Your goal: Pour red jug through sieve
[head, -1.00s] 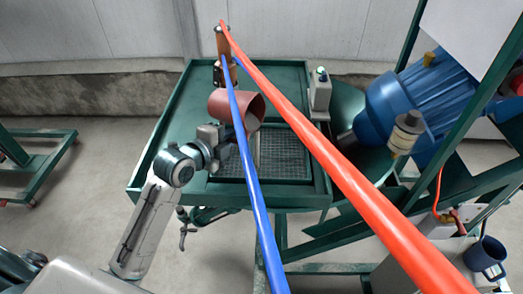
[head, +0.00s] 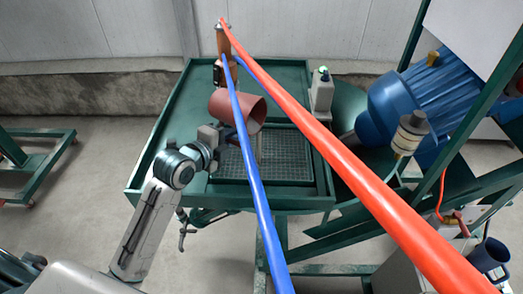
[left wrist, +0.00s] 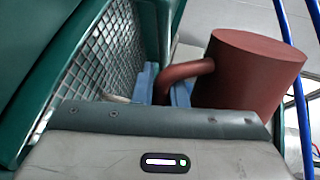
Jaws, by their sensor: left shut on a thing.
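The red jug (head: 226,107) is held tilted on its side above the green tray table, its mouth facing right. In the left wrist view, the jug (left wrist: 250,75) shows its flat base and its handle. My left gripper (head: 226,134) is left of and just below the jug. Its blue fingertips (left wrist: 163,86) are shut on the jug's handle. The blue hose partly covers the jug and mesh. The jug's contents are hidden. My right gripper is not seen.
A blue hose (head: 262,212) and a red hose (head: 355,178) cross in front of the table. A blue motor (head: 403,103) and green frame fill the right side. A dark blue mug (head: 489,258) is lower right.

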